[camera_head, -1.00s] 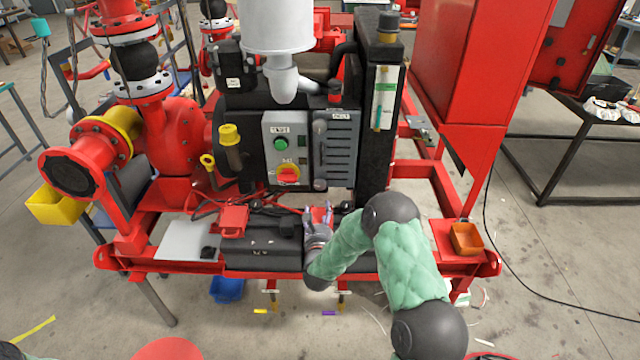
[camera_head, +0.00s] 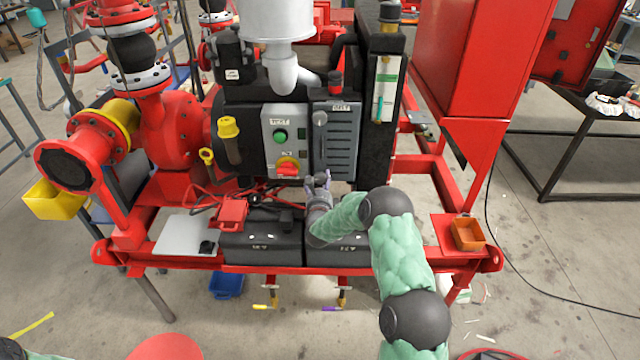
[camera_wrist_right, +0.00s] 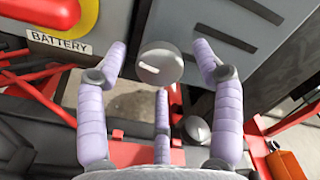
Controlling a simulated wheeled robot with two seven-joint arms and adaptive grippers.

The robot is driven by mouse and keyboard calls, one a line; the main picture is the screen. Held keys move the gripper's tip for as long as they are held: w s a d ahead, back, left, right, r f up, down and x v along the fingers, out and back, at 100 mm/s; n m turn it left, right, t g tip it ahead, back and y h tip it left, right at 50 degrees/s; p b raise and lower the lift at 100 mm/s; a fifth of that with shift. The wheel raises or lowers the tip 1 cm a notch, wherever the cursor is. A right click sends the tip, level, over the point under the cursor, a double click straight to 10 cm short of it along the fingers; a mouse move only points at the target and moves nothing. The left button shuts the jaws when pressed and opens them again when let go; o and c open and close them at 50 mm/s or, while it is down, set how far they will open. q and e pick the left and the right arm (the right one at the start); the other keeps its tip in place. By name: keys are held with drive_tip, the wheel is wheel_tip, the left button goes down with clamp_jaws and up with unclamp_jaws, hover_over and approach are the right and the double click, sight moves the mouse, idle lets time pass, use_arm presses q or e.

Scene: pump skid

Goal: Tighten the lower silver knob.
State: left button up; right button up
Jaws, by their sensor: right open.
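The lower silver knob (camera_wrist_right: 159,62) is round with a pale slot-like mark, at the bottom of a grey louvred panel (camera_head: 336,145). In the wrist view it sits between the spread lilac fingers of my right gripper (camera_wrist_right: 160,52), with a gap on both sides. The third finger is below it. My right gripper (camera_head: 318,181) is open in front of the panel's lower left corner, and in the head view it covers most of this knob. The upper silver knob (camera_head: 320,118) shows clear at the panel's top left. My left gripper is out of view.
Left of the panel is a grey control box (camera_head: 285,140) with a green button and a red-yellow switch. Black battery boxes (camera_head: 262,247) lie below my right gripper on the red frame (camera_head: 200,263). An orange bin (camera_head: 467,235) sits at the right.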

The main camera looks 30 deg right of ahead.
drive_tip(key=shift+w+d, duration=0.1)
drive_tip(key=shift+w, duration=0.05)
drive_tip(key=c, duration=1.1)
drive_tip(key=shift+c, duration=0.2)
